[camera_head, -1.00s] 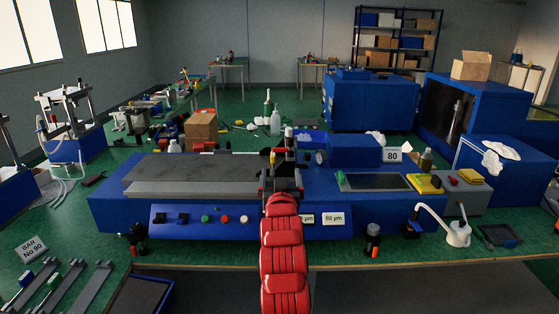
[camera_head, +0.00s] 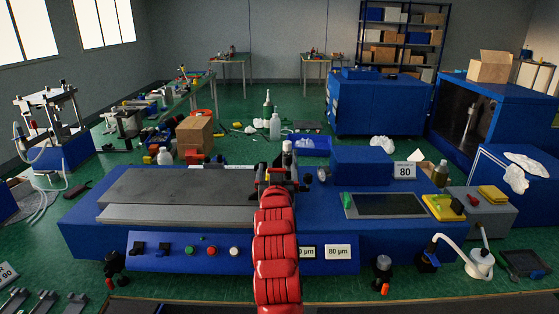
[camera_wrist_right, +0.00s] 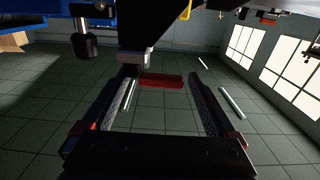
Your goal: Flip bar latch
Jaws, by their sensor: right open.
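My right arm, in red segments, comes up from the bottom of the head view to the blue bench machine. My right gripper (camera_head: 275,178) is at the dark clamp mechanism at the right end of the machine's grey plate. An upright post with a pale top (camera_head: 287,147) stands just behind it. In the right wrist view the two jaws (camera_wrist_right: 162,100) are apart with nothing gripped between them. A dark part with a grey block (camera_wrist_right: 133,58) is close to the left jaw's tip. I cannot tell which part is the bar latch. My left gripper is not in view.
The blue machine (camera_head: 95,235) carries a grey plate (camera_head: 150,190), front buttons and a dark screen (camera_head: 385,205). A blue box (camera_head: 362,165) is right of the clamp. A black knob (camera_wrist_right: 85,45) hangs at the left of the wrist view. A white hose lies at right.

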